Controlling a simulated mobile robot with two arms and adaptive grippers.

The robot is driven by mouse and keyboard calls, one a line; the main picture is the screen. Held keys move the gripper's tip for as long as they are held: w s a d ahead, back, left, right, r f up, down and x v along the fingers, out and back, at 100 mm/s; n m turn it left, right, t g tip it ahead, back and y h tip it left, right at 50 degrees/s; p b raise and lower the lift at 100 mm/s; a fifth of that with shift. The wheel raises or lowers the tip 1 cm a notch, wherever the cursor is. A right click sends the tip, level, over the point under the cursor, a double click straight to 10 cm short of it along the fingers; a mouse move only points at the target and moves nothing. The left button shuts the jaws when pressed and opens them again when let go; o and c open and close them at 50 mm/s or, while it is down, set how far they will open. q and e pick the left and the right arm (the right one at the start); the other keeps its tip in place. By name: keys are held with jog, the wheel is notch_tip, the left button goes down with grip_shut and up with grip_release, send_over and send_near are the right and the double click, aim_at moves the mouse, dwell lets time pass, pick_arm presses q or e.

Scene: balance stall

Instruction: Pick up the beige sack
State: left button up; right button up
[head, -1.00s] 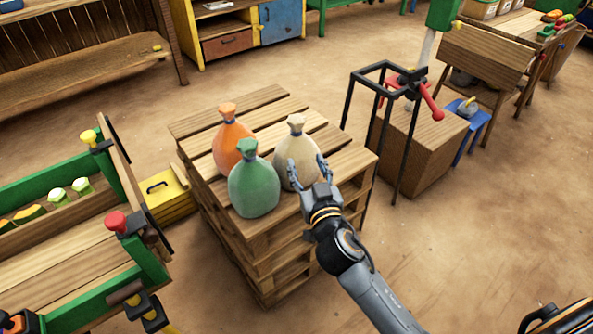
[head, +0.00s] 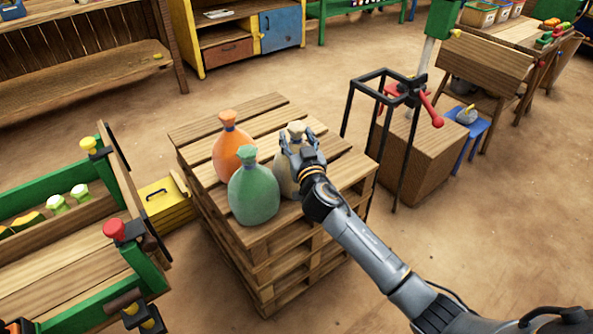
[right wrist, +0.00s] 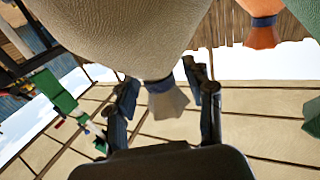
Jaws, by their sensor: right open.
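The beige sack (head: 285,179) stands upright on the stacked wooden pallets, partly hidden behind my right gripper (head: 297,140). The gripper is open, with its fingers at the sack's tied neck. In the right wrist view the sack's body (right wrist: 115,30) fills the upper part, and its blue tie and flared top (right wrist: 166,102) lie between the two spread fingers (right wrist: 162,88). I cannot tell whether either finger touches the neck. My left gripper is not in view.
A green sack (head: 254,193) and an orange sack (head: 229,145) stand close to the left on the same pallets (head: 262,108). A black metal frame (head: 347,108) and a wooden crate (head: 425,155) stand to the right. The dirt floor at front right is clear.

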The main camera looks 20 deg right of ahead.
jog(key=shift+w, duration=0.3)
grip_shut()
jog(key=shift+w+r, duration=0.1)
jog(key=shift+r, duration=0.3)
